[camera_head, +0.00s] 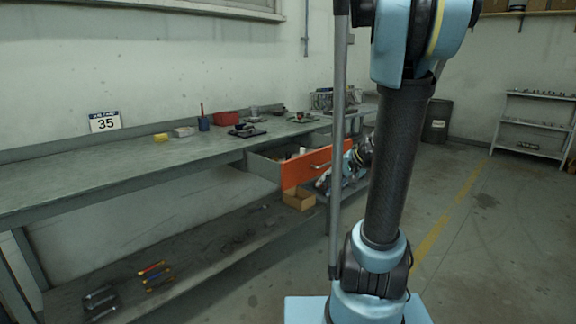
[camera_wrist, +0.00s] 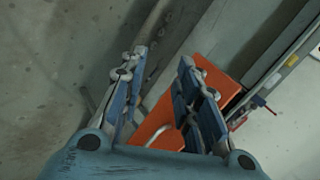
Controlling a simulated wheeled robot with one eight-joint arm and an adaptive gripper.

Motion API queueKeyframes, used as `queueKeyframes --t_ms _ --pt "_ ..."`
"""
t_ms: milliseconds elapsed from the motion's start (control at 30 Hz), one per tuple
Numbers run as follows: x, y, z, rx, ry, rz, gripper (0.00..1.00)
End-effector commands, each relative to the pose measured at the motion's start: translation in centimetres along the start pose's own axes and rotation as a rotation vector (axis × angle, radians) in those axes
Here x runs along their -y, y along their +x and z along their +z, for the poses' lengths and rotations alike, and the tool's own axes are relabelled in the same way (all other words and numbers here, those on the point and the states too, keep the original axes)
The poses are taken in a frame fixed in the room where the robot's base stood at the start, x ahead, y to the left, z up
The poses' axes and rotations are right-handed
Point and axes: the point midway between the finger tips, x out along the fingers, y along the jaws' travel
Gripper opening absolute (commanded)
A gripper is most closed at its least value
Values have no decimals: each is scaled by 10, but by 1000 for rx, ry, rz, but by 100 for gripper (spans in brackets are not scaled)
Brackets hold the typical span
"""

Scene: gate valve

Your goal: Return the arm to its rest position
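My gripper (camera_wrist: 161,62) shows in the wrist view with its two blue-grey fingers spread apart and nothing held between them. In the head view, my arm stands at the right of the picture, and its far end is low beside the orange drawer front (camera_head: 297,171). The gripper is partly hidden there. In the wrist view the orange drawer front (camera_wrist: 163,122) lies behind and between the fingers, with part of a pale handle (camera_wrist: 155,134) showing. I cannot tell the exact gap between the fingers and the drawer.
The drawer (camera_head: 265,165) is pulled out from the long grey workbench (camera_head: 90,172). A small cardboard box (camera_head: 299,200) sits on the lower shelf below it. Several tools (camera_head: 152,268) lie on that shelf. A shelf rack (camera_head: 533,135) stands far right; floor before it is clear.

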Motion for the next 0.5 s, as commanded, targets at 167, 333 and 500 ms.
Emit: queueKeyframes --t_ms 167,333,500 --pt "-10 -7 42 33 -71 108 30" --pt "-26 -16 78 60 -140 212 30" --pt "-45 -26 112 83 -210 316 30"
